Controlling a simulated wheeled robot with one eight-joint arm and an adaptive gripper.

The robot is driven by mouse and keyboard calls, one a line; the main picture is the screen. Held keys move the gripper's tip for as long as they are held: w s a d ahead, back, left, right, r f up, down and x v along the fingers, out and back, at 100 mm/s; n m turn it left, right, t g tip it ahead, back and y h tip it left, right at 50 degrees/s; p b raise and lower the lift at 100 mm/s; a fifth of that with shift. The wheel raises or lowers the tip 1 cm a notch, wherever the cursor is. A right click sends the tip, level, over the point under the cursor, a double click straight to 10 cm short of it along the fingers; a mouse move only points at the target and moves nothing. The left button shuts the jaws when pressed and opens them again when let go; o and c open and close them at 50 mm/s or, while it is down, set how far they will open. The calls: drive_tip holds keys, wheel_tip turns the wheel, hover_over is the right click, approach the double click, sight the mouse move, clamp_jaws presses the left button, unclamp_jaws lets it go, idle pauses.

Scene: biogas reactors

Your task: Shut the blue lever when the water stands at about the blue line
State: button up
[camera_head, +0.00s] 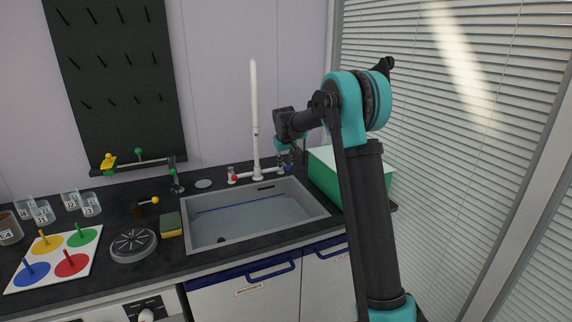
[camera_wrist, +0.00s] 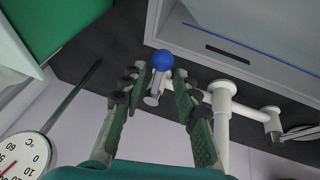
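The blue lever's round knob (camera_wrist: 162,61) sits on a short white stem beside the white pipework. In the head view the blue knob (camera_head: 288,168) is right of the tap's foot. My gripper (camera_wrist: 158,72) is open, with a finger on each side of the knob and stem; I see no clear contact. In the head view my gripper (camera_head: 290,156) is over the sink's back right corner. The sink (camera_head: 322,212) holds clear water (camera_head: 250,215). The blue line (camera_head: 240,203) runs along its back wall, and the water's edge looks close to it; the exact gap is hard to tell.
The white tap (camera_head: 254,120) rises behind the sink, with a red knob (camera_head: 234,178) at its left. A green box (camera_head: 335,180) stands close to the right of my gripper. A sponge (camera_head: 171,225) and a round drain-like disc (camera_head: 133,245) lie left of the sink.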

drive_tip(key=v, duration=1.1)
drive_tip(key=shift+s+d+r, duration=0.1)
idle(0.6)
